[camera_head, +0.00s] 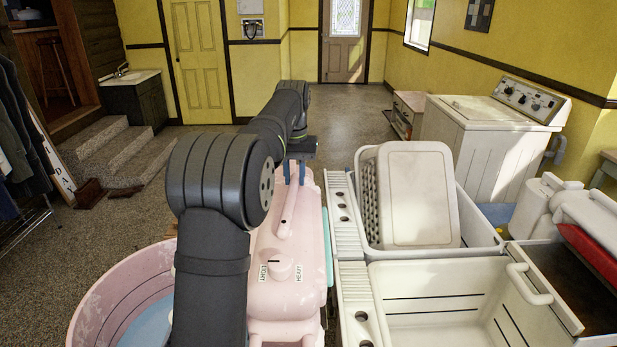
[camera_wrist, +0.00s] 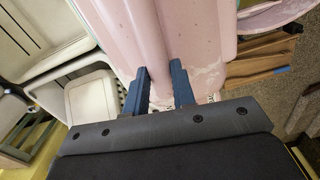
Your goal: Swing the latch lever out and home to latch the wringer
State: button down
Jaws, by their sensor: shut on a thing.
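The pink wringer (camera_head: 275,302) stands in the middle of the head view, with a knob (camera_head: 278,268) between LIGHT and HEAVY labels. A slim pink latch lever (camera_head: 289,212) runs along its top, from a round pivot end near the knob to its far end. My gripper (camera_head: 295,170) is at that far end, blue fingers pointing down, shut on the lever. In the wrist view the two blue fingers (camera_wrist: 158,85) stand either side of pink surface. There the held lever end is hard to tell from the pink body, and my arm hides the wringer's left side.
A pink tub (camera_head: 112,298) with blue inside is at lower left. Cream twin sinks (camera_head: 430,275), one holding a pale basket (camera_head: 408,195), stand close on the right. A white washer (camera_head: 470,140) is behind them. Floor beyond the wringer is clear.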

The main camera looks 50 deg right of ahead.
jog(key=shift+w+a+n, duration=0.65)
jog(key=shift+w+n, duration=0.05)
jog(key=shift+w, duration=0.05)
jog(key=c, duration=1.2)
grip_release()
jog(key=shift+w+a, duration=0.1)
jog(key=shift+r, duration=0.55)
notch_tip(320, 180, up, 11)
notch_tip(320, 180, down, 12)
jog(key=shift+f, duration=0.1)
